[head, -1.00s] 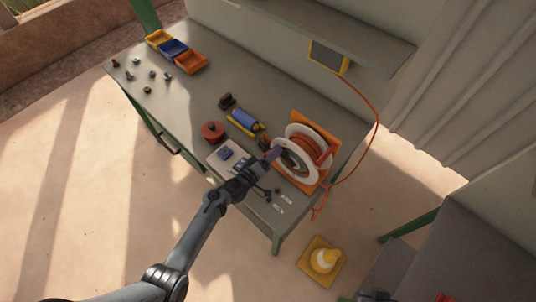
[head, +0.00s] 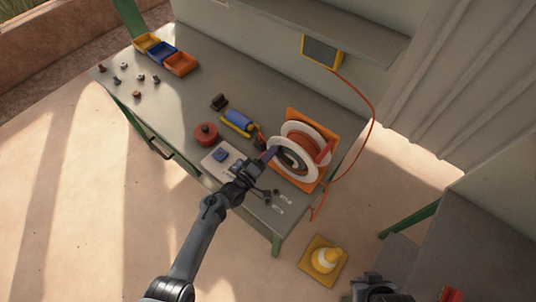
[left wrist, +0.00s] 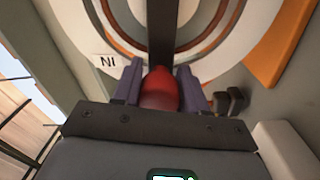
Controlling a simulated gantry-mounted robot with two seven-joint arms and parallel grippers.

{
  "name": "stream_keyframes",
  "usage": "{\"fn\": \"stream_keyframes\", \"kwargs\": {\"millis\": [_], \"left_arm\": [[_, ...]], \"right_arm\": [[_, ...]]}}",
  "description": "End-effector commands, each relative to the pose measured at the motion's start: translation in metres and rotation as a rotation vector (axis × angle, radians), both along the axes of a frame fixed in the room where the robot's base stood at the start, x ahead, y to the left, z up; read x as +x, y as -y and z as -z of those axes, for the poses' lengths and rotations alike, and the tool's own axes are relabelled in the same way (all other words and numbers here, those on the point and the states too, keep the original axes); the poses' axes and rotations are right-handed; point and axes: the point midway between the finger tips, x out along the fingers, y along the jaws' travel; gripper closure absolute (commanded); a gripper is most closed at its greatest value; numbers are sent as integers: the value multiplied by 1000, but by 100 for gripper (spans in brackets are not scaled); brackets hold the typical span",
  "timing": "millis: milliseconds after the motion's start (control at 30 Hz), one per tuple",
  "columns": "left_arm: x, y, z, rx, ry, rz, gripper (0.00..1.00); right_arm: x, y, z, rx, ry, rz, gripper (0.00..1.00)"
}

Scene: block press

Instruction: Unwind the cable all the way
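The cable reel (head: 284,172) has white round flanges and orange cable wound on its drum. It stands on an orange base (head: 294,115) at the right end of the bench. An orange cable (head: 373,112) runs from a yellow-framed dark box (head: 321,50) down past the reel. My left gripper (head: 270,153) is at the reel's near face. In the left wrist view its two purple fingers (left wrist: 160,88) stand on both sides of a red knob (left wrist: 160,92), apparently touching it. A dark bar lies behind the knob. A dark part, apparently my right gripper (head: 374,290), shows at the bottom edge; its fingers are unclear.
Near the reel are a red round object (head: 206,134), a blue and yellow tool (head: 238,122) and a light panel (head: 216,165). Yellow, blue and orange bins (head: 181,64) and small parts lie at the far left.

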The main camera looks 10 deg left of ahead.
Motion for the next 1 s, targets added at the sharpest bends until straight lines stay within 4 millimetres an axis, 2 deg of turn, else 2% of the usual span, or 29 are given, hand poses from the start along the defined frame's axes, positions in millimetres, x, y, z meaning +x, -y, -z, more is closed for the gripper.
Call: {"fn": "stream_keyframes", "kwargs": {"millis": [33,133,433,567,1000], "left_arm": [[0,0,1,1,-1,1,49],[0,0,0,0,0,1,35],[-1,0,0,0,1,0,35],[-8,-4,0,0,0,0,35],[-69,-36,4,2,-1,-1,35]], "right_arm": [[0,0,0,1,0,1,100],[0,-1,0,3,0,2,100],[0,-2,0,8,0,6,100],[0,-2,-1,8,0,6,100],[-1,-1,-5,2,-1,1,100]]}}
